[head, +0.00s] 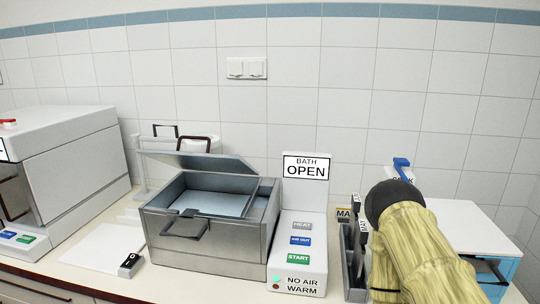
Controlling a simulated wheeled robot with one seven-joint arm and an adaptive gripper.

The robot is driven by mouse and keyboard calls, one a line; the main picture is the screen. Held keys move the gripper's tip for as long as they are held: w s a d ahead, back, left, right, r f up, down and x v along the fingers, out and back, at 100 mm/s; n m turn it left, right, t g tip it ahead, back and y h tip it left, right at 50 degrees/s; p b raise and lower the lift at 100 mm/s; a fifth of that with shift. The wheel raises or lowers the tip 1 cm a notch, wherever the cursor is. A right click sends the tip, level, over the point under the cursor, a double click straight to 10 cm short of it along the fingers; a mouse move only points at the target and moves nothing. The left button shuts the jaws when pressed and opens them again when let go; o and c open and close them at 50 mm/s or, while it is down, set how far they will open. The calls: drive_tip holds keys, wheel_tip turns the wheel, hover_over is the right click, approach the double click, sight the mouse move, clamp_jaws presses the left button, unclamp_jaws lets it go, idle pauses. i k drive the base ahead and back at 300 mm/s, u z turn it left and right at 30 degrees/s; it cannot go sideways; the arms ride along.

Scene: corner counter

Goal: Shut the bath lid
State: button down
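The bath (205,242) is a grey metal box on the counter, with a dark handle (185,229) on its front. Its lid (195,161) is raised and tilted above the back of the box, so the pale inside shows. A dark lid handle (198,138) stands up on the lid. The panel beside the bath has a sign (305,167) reading "BATH OPEN". My arm comes in at the lower right, to the right of the bath and apart from it. My gripper cannot be seen.
The control panel (298,226) with several buttons stands against the bath's right side. A dark rack (353,257) and a white-topped box (468,226) are at right. A large machine (70,160), a white sheet (98,246) and a black switch block (130,263) are at left.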

sight(208, 161)
drive_tip(key=z, duration=0.45)
drive_tip(key=k, duration=1.05)
drive_tip(key=u, duration=0.4)
drive_tip(key=i, duration=0.65)
drive_tip(key=u, duration=0.3)
